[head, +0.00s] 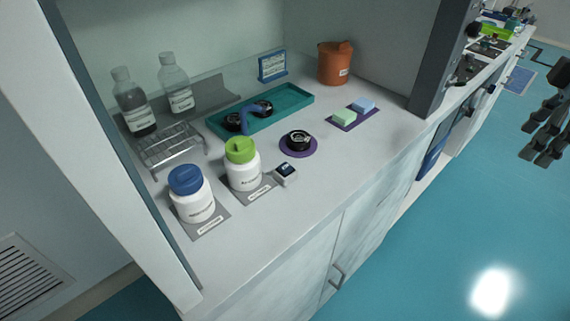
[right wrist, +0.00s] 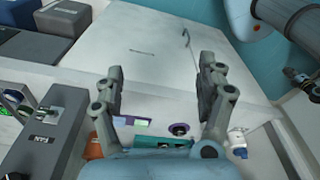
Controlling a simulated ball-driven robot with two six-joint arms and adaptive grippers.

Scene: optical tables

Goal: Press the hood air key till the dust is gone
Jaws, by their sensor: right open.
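In the head view a small white block with a dark top (head: 285,173) stands on the hood's worktop beside the green-lidded jar. A black round part (head: 298,139) sits on a purple round mat (head: 285,149), also small in the right wrist view (right wrist: 180,129). Dust is too fine to make out. My right gripper (head: 546,124) hangs over the blue floor at the right, away from the worktop. In the right wrist view its fingers (right wrist: 161,68) are apart and empty. My left gripper is not seen.
A green-lidded jar (head: 243,170), a blue-lidded jar (head: 191,200), a wire rack (head: 170,150) and two clear bottles stand at the left. A teal tray (head: 290,105), orange container (head: 334,65) and two sponges are behind. The hood's right post (head: 443,60) stands between these and my right gripper.

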